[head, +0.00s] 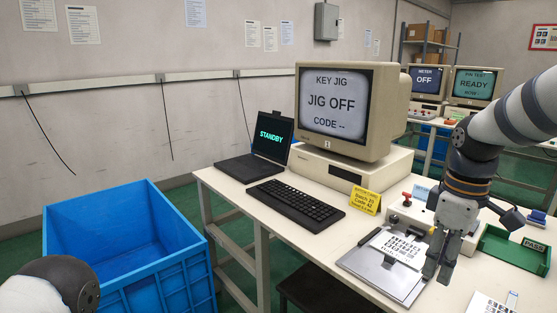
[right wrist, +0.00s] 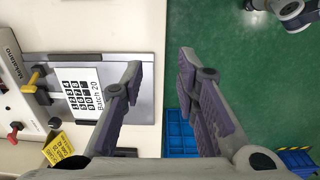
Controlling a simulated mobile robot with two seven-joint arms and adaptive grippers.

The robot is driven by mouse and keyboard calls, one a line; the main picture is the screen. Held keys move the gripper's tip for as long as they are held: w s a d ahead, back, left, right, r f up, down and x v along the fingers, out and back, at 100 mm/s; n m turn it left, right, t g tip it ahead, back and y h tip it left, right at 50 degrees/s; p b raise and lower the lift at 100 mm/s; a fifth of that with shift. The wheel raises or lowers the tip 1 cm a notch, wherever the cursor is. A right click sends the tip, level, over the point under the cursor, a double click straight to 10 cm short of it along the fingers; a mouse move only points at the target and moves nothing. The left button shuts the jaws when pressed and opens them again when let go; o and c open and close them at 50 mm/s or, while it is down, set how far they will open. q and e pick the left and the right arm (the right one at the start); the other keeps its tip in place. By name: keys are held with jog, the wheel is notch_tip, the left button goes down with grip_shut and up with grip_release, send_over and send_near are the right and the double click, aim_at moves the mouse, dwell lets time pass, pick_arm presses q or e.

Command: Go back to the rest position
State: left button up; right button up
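My right gripper (head: 440,264) is above the front of the table beside the key jig. In the right wrist view its fingers (right wrist: 160,62) are spread apart with nothing between them, over the table's edge. A keypad film (head: 398,248) marked "Batch 20" lies on the jig's grey metal plate (head: 372,266); the film (right wrist: 83,92) also shows in the right wrist view, apart from the fingers. The jig monitor (head: 333,104) reads "JIG OFF" and "CODE --". My left arm shows at the lower left of the head view; its gripper is out of view.
A yellow batch-code card (head: 365,200) stands by the keyboard (head: 295,205). A laptop (head: 262,147) reads "STANDBY". A green PASS tray (head: 514,250) is right of my gripper. Another film (head: 487,303) lies at the front edge. A blue crate (head: 128,245) stands left of the table.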

jog(key=s+a+f+m+g, duration=0.1)
jog(key=s+a+f, duration=0.1)
jog(key=s+f, duration=0.45)
jog(key=s+a+f+m, duration=0.2)
jog(key=s+f, duration=0.1)
jog(key=f, duration=0.7)
jog(key=s+a+f+m+g, duration=0.1)
jog(key=s+a+f, duration=0.1)
jog(key=s+f, duration=0.5)
pick_arm(q)
jog(key=shift+w+r+t+p, duration=0.15)
jog(key=shift+w+r+p, duration=0.15)
jog(key=shift+w, duration=0.3)
jog(key=shift+w+r+t+p, duration=0.15)
jog(key=shift+w+r, duration=0.15)
jog(key=shift+w, duration=0.3)
pick_arm(e)
jog(key=s+f+m, duration=0.2)
jog(key=s, duration=0.9)
jog(key=s+a+f+m, duration=0.1)
jog(key=s+f+m, duration=0.1)
jog(key=s, duration=0.9)
jog(key=shift+s+f+m+g, duration=0.25)
jog(key=shift+f+m+g, duration=0.05)
jog(key=shift+f, duration=0.35)
